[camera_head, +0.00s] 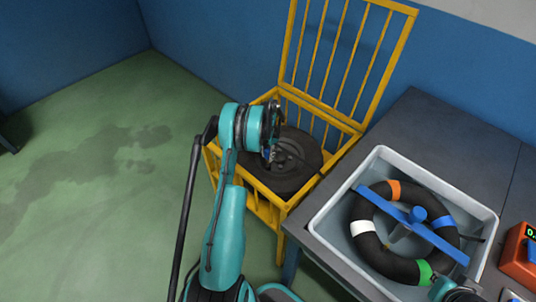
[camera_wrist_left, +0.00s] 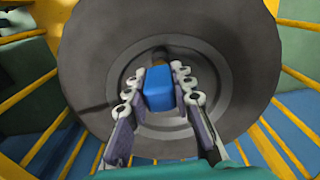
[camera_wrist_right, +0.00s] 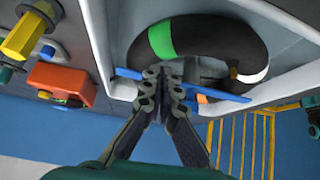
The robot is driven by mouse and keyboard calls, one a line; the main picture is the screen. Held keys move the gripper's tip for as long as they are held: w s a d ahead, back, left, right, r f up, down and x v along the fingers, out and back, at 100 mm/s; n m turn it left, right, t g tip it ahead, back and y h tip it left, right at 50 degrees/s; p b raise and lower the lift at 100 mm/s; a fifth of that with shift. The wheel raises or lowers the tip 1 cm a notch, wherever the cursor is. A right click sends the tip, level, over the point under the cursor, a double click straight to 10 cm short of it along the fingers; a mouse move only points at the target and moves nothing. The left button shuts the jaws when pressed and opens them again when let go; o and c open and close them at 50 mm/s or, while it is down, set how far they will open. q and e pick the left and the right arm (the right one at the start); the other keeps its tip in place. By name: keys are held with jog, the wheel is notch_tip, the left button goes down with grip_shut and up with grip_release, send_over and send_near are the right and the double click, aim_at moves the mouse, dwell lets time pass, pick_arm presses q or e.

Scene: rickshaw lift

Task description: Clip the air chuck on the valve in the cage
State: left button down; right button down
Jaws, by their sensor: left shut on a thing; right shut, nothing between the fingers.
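A black wheel with a grey hub (camera_head: 296,158) lies in the yellow cage (camera_head: 348,116); it fills most of the left wrist view (camera_wrist_left: 245,60). My left gripper (camera_head: 270,153) is over the hub, shut on the blue air chuck (camera_wrist_left: 158,90). A short dark, brownish part, perhaps the valve, shows just past the chuck's far end in the left wrist view (camera_wrist_left: 150,54). I cannot tell whether chuck and valve touch.
The grey tray (camera_head: 335,205) on the dark bench (camera_head: 424,122) holds a black inner tube (camera_head: 366,256) with coloured bands and a blue bar (camera_head: 440,246) across it. A red-orange box (camera_head: 518,254) stands right of it. The cage's tall open side stands against the blue wall.

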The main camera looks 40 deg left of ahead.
aim_at(268, 149)
pick_arm(q)
jog(key=shift+f, duration=0.95)
dwell(0.4)
jog(key=c, duration=1)
grip_release()
jog(key=shift+r+p, duration=1.6)
jog(key=shift+r, duration=1.95)
